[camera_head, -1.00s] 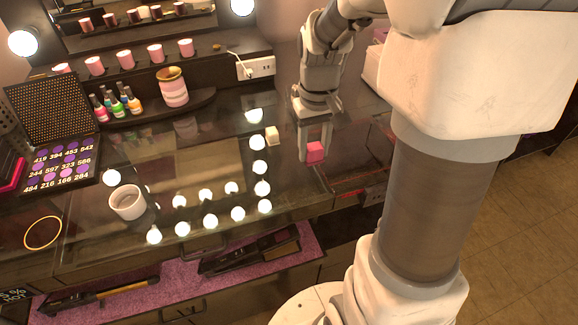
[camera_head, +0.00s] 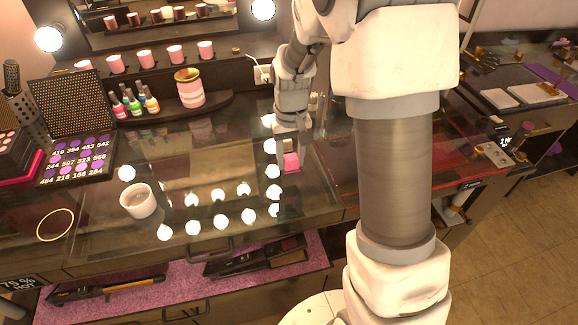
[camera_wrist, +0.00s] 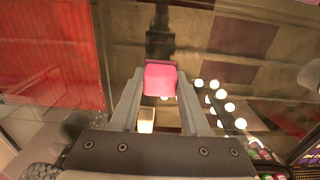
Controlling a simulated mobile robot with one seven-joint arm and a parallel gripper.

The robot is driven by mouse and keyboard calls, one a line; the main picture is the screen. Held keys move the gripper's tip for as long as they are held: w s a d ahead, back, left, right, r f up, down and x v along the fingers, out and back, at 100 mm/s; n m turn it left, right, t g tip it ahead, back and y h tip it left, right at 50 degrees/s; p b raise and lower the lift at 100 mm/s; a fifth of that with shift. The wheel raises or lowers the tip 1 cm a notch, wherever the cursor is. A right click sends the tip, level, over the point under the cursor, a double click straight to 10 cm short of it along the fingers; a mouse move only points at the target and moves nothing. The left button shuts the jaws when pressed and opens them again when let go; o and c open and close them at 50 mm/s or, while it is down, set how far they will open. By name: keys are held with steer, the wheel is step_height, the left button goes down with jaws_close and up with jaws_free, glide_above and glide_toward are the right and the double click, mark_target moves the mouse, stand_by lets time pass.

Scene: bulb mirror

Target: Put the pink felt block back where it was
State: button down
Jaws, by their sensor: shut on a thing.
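The pink felt block (camera_head: 291,162) is between the fingertips of my gripper (camera_head: 290,158), near the right side of the glass-topped vanity (camera_head: 240,160). In the wrist view the block (camera_wrist: 160,79) sits at the ends of both fingers, and my gripper (camera_wrist: 160,90) is shut on it. A dark reflection shows in the glass beyond it. I cannot tell whether the block touches the glass. A small cream block (camera_wrist: 146,120) shows below the pink one in the wrist view, between the fingers. In the head view the cream block is hidden behind my gripper.
A white cup (camera_head: 138,201), an eyeshadow palette (camera_head: 78,155) and a gold ring (camera_head: 55,225) are on the left. A red-lined glass section (camera_head: 335,165) lies to the right. The middle glass is clear.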

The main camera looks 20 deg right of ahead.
mark_target(290, 170)
steer(key=shift+w+a+f, duration=0.1)
steer(key=shift+f, duration=1.95)
steer(key=shift+f, duration=0.25)
steer(key=shift+c, duration=1.9)
jaws_free()
steer(key=shift+r, duration=0.1)
